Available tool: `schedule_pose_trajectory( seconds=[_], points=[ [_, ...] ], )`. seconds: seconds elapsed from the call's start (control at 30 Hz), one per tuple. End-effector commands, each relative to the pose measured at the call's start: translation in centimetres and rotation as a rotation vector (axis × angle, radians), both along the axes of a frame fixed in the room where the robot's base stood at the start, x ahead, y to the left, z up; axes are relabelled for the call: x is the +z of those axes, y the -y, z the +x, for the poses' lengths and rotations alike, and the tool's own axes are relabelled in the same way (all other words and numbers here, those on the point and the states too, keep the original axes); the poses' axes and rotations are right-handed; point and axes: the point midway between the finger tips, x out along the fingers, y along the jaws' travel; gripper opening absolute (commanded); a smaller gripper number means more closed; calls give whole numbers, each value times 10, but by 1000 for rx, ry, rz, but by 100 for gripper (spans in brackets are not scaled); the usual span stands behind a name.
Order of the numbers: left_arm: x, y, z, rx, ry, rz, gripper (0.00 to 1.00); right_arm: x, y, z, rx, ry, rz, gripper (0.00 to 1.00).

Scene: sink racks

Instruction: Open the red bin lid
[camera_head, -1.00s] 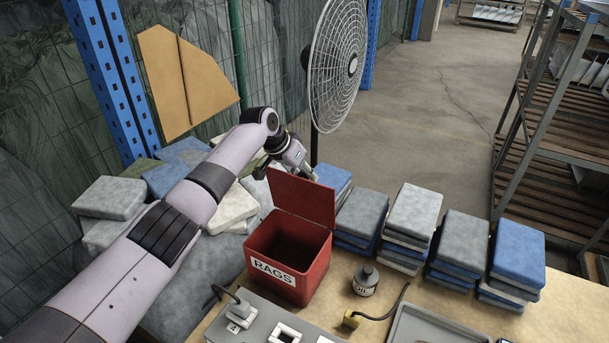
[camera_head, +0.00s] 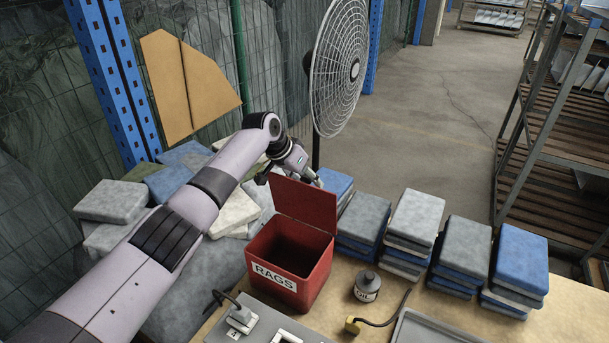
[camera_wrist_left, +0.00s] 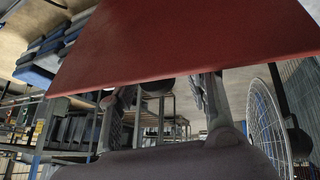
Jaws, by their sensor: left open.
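The red bin (camera_head: 306,282) labelled RAGS stands on the table in the head view, its dark inside showing. Its red lid (camera_head: 305,203) stands upright at the bin's back edge, so the bin is open. My left gripper (camera_head: 312,182) is behind the lid near its top edge, partly hidden by it. In the left wrist view the lid (camera_wrist_left: 185,40) fills the upper part, in front of the open fingers (camera_wrist_left: 165,100). I cannot tell whether the fingers touch the lid. My right gripper is not in view.
Stacks of grey and blue folded cloths (camera_head: 412,220) line the table's back. A grey socket box (camera_head: 262,322) is in front, and a fan (camera_head: 338,65) stands behind.

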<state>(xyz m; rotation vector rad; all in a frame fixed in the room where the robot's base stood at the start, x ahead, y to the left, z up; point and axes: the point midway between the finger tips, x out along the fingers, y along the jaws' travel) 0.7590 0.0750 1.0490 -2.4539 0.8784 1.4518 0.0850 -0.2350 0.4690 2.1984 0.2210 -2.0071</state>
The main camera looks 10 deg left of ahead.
Motion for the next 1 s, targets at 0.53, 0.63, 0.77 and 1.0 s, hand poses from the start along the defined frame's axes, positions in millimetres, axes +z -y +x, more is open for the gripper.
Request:
schedule_pose_trajectory(
  seconds=[0.53, 0.63, 0.77, 1.0],
  points=[
    [66, -32, -28, 0, 4, 1, 46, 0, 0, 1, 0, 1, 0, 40],
    [81, -39, -34, 0, 3, -1, 46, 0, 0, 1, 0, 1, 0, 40],
    [94, -45, -40, 0, 2, 0, 46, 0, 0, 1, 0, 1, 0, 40],
    [101, -48, -43, 0, 1, -1, 46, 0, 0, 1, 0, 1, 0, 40]
  ],
)
